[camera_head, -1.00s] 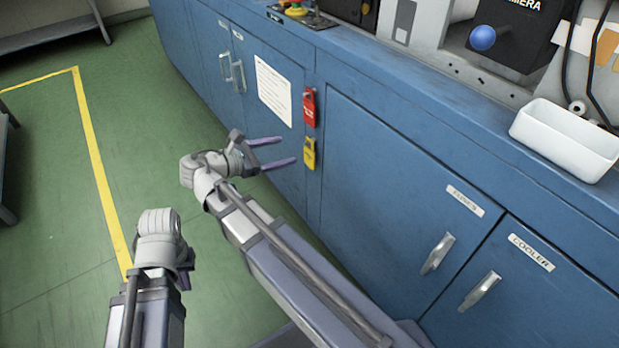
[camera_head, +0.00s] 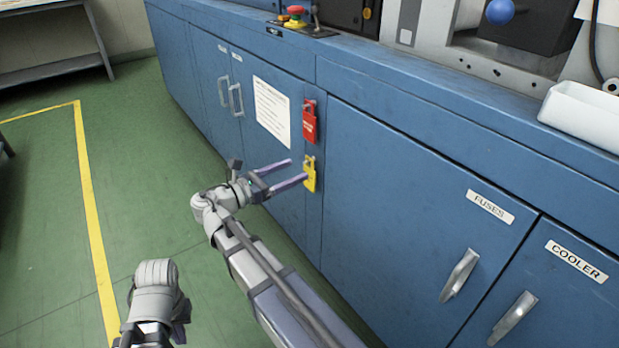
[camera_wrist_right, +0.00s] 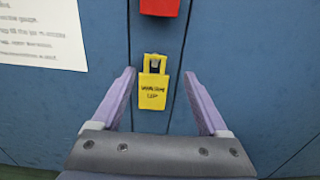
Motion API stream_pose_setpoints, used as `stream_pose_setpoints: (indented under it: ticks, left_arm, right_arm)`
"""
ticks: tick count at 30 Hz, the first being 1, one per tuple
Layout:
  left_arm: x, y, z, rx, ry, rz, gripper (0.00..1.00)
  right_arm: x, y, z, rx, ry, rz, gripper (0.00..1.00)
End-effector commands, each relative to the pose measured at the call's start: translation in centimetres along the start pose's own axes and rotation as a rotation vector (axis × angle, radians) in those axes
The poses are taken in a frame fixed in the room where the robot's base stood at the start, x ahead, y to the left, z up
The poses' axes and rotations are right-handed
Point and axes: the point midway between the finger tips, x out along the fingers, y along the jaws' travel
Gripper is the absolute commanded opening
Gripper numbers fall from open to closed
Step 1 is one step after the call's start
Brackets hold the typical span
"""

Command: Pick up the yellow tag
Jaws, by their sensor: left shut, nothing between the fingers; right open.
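The yellow tag (camera_head: 310,174) hangs on the blue cabinet front, just below a red tag (camera_head: 308,122). In the right wrist view the yellow tag (camera_wrist_right: 153,90) hangs upright, with dark writing on it, between and beyond my right gripper's fingers. My right gripper (camera_head: 298,170) is open and points at the cabinet; it also shows in the right wrist view (camera_wrist_right: 160,88). One finger tip overlaps the yellow tag's edge in the head view; I cannot tell whether it touches. My left gripper (camera_head: 180,330) is low at the left, away from the cabinet, shut and empty.
A white paper sheet (camera_head: 271,113) is on the cabinet left of the tags. Cabinet handles (camera_head: 459,275) stick out at the right. A white bin (camera_head: 585,115) sits on the ledge. Green floor (camera_head: 150,190) is free at the left.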

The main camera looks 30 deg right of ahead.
Motion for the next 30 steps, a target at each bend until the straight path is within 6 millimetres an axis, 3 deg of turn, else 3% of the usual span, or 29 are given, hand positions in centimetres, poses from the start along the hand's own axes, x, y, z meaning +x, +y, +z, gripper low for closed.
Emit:
stream_pose_setpoints:
  ticks: [7,16,23,30]
  left_arm:
    - [0.0,0.0,0.0,0.0,0.0,0.0,0.0]
    - [0.1,0.0,0.0,0.0,0.0,0.0,0.0]
    - [0.1,0.0,0.0,0.0,0.0,0.0,0.0]
    - [0.1,0.0,0.0,0.0,0.0,0.0,0.0]
  right_arm:
    - [1.0,0.3,-0.1,0.001,0.001,-0.001,0.78]
    - [5.0,0.7,-0.1,0.001,0.001,-0.002,0.78]
    - [5.2,0.8,-0.1,0.001,0.001,0.002,0.78]
    - [5.2,0.8,-0.1,0.001,0.001,0.001,0.53]
